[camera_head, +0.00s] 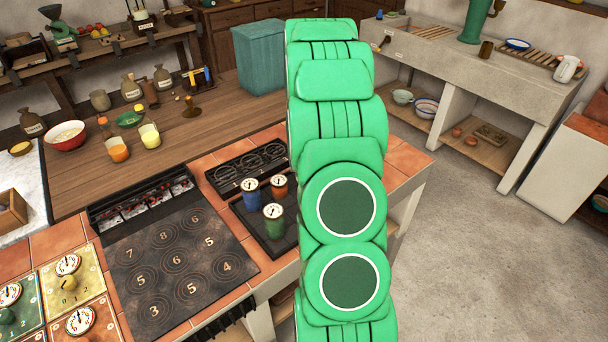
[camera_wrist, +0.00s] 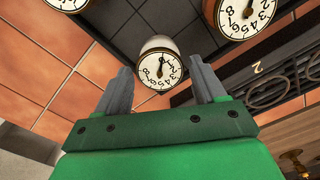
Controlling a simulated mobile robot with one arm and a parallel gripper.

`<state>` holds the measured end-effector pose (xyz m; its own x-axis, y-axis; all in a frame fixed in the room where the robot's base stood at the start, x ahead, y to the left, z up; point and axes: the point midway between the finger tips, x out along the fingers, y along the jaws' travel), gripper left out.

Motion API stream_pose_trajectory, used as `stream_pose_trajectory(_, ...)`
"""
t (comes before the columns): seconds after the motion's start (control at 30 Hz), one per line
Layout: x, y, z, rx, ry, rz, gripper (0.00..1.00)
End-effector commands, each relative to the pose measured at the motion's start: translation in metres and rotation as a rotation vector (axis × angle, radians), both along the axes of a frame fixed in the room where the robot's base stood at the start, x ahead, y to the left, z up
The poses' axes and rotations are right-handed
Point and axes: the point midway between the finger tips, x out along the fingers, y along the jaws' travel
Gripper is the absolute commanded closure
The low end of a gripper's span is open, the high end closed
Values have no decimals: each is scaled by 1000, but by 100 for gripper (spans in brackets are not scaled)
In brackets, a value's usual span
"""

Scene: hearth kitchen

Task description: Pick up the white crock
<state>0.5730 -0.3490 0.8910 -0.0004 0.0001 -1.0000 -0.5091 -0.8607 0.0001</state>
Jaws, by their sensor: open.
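A whitish crock with a round numbered dial (camera_wrist: 158,46) shows in the wrist view, just beyond my fingertips and between them. It stands on a dark tiled tray. My gripper (camera_wrist: 160,68) is open, with one grey finger to each side of the crock in the picture. I cannot tell whether either finger touches it.
Two other dials (camera_wrist: 245,14) (camera_wrist: 66,3) sit close by at the top of the wrist view. A rack of metal rings (camera_head: 247,166) lies behind the tray. A numbered hotplate (camera_head: 180,250) is to its left. A teal bin (camera_head: 260,55) stands farther back.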

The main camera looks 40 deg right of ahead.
Motion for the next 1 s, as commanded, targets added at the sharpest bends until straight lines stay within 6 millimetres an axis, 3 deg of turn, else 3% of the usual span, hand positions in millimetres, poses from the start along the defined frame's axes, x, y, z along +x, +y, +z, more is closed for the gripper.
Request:
stream_pose_trajectory(0.3, 0, 0, -40, 2, 2, -1, 30)
stream_pose_trajectory(0.57, 0, 0, -43, 1, 1, 0, 30)
stream_pose_trajectory(0.9, 1, 0, -43, 0, 0, 0, 81)
stream_pose_trajectory(1.0, 1, 0, -42, 0, 0, 0, 84)
